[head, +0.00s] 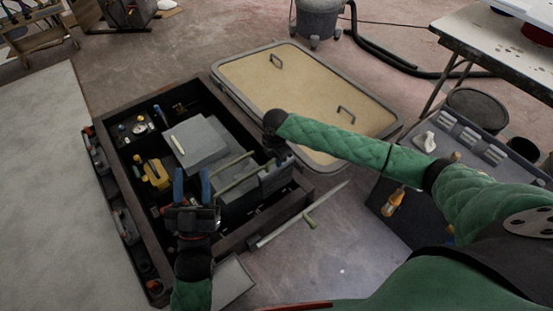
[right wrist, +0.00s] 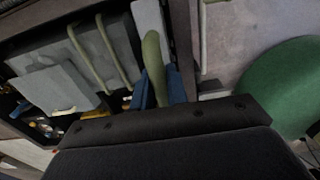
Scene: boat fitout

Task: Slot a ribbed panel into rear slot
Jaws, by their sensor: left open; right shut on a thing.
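My right gripper (right wrist: 162,88) is shut on a green curved handle (right wrist: 154,60) in the right wrist view. In the head view its dark wrist (head: 275,178) hangs over the right side of the dark crate (head: 222,243), and its fingers are hidden. A light grey panel edge (right wrist: 149,18) shows behind the held handle; I cannot see ribs or whether it sits in a slot. Two other green bars (head: 236,170) lie to the left of the wrist, over grey blocks. My left gripper (head: 192,184) is open and empty above the crate's near left part.
Inside the crate are grey blocks (head: 197,140) and a yellow tool (head: 155,173). A long thin grey piece with a green handle (head: 309,221) lies on the floor at right. A beige framed board (head: 300,85) lies behind. A grey tool tray (head: 470,145) stands right.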

